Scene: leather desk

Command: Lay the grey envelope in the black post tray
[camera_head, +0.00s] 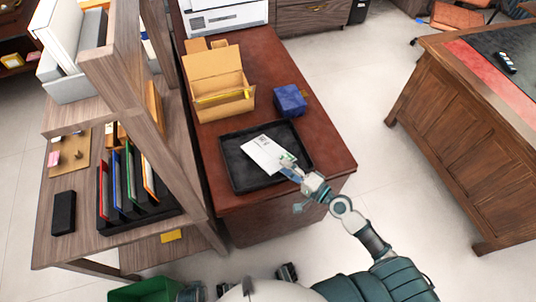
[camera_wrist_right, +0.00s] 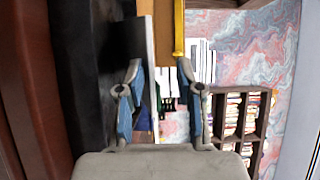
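The black post tray (camera_head: 236,168) lies on the reddish-brown cabinet top. The pale grey envelope (camera_head: 262,153), with printing and a green mark, is over the tray's floor, inside its outline. I cannot tell whether it lies flat on the floor. My right gripper (camera_head: 292,172) is at the envelope's near right end. In the right wrist view its fingers (camera_wrist_right: 158,95) are apart, with the envelope's thin edge (camera_wrist_right: 150,50) between them, closer to the left finger and apart from the right one. The dark tray (camera_wrist_right: 75,70) is beside that finger.
A blue box (camera_head: 290,100) and an open cardboard box (camera_head: 215,85) stand behind the tray. A white machine (camera_head: 225,15) is at the back. A wooden shelf (camera_head: 150,100) with folders rises close on the left. Free floor lies to the right.

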